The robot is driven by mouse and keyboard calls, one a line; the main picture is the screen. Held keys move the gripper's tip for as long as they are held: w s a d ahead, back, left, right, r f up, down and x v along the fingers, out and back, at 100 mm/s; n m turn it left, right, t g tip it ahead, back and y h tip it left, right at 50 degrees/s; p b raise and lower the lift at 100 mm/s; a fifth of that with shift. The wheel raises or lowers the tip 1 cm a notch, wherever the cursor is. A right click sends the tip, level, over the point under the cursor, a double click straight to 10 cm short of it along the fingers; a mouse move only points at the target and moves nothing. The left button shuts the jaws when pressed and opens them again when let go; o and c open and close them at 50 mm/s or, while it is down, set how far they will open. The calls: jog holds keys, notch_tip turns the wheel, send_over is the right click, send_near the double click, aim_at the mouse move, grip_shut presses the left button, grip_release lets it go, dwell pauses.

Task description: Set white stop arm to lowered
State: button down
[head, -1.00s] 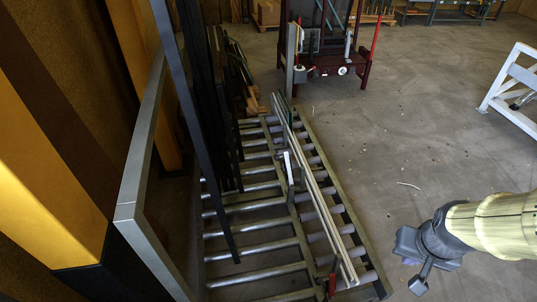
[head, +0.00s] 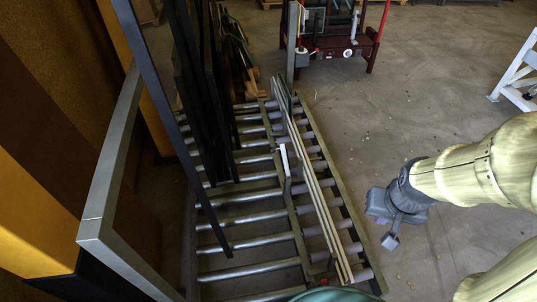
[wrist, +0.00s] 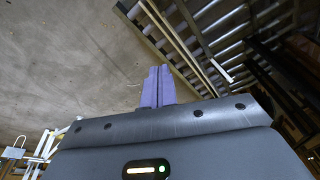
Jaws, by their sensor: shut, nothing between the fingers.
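The white stop arm (head: 284,159) is a short, thin white bar near the middle of the roller frame (head: 303,238) in the head view. It stands up steeply beside the long pale rails (head: 312,180). In the wrist view it shows as a small white bar (wrist: 222,71) above and right of the fingers. My gripper (wrist: 157,84) has two purple fingers pressed together with nothing between them. In the head view my arm's dark end is over the open floor, right of the roller frame and apart from the stop arm.
Dark upright frames (head: 210,90) and a grey metal bar (head: 108,190) stand at left. A dark red machine (head: 335,38) is beyond the rollers' far end. A white frame (head: 520,75) stands at far right. The concrete floor between is clear.

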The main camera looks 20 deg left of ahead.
jog(key=w+a+f+n+t+y+b, duration=0.1)
jog(key=w+a+f+n+t+b, duration=0.2)
jog(key=w+a+f+n+b, duration=0.55)
jog(key=w+a+f+n+t+y+b, duration=0.2)
jog(key=w+a+f+n+t+b, duration=0.15)
jog(key=w+f+b, duration=0.95)
jog(key=w+a+f+n+t+y+b, duration=0.2)
jog(key=w+a+f+n+y+b, duration=0.2)
jog(key=a+f+n+b, duration=0.3)
jog(key=w+a+f+n+t+y+b, duration=0.2)
jog(key=w+a+f+n+y+b, duration=0.3)
jog(key=a, duration=1)
notch_tip(320, 180, down, 2)
jog(key=w+n+b, duration=0.2)
jog(key=b, duration=0.1)
jog(key=shift+w+a+f+b, duration=0.25)
jog(key=shift+b, duration=0.15)
